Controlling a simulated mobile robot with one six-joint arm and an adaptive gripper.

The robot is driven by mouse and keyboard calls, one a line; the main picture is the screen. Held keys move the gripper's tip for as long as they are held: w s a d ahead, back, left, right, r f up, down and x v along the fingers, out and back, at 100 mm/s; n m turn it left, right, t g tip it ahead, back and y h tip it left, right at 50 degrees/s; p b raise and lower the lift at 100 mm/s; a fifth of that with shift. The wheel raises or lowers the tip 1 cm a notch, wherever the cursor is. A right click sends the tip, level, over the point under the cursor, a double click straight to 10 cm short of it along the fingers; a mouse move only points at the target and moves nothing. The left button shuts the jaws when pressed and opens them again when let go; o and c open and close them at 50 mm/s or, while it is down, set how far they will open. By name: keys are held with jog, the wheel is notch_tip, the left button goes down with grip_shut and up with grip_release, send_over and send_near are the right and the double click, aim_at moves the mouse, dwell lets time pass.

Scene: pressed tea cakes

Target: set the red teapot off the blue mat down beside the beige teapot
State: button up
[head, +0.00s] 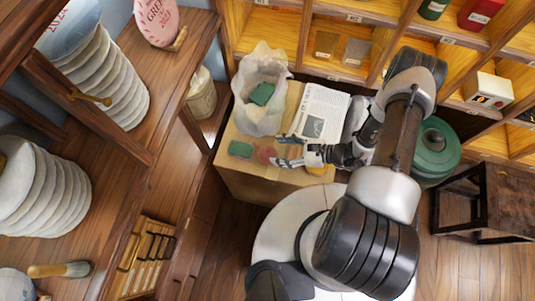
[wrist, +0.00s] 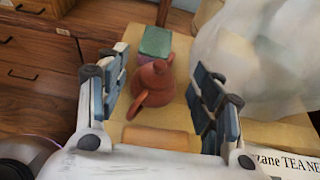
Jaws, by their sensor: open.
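The red teapot (wrist: 153,82) stands on the tan tabletop in the wrist view, with its looped handle toward the camera. In the head view the red teapot (head: 263,155) is small, at the front left of the table. My gripper (wrist: 161,62) is open, with one finger on each side of the teapot in the picture. I cannot tell whether either finger touches it. In the head view my gripper (head: 277,150) reaches in from the right, close to the teapot. I cannot make out a blue mat or a beige teapot.
A green block (wrist: 155,41) lies just beyond the teapot; it also shows in the head view (head: 240,149). A large white sack (head: 261,95) holding another green block stands behind. A printed newspaper (head: 321,113) covers the table's right. An orange-tan piece (wrist: 158,140) lies nearest the wrist camera.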

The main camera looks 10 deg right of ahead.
aim_at(269, 150)
jog(key=shift+b+x, duration=0.65)
jog(key=shift+x, duration=2.1)
jog(key=shift+d+f, duration=0.1)
jog(key=shift+c, duration=0.2)
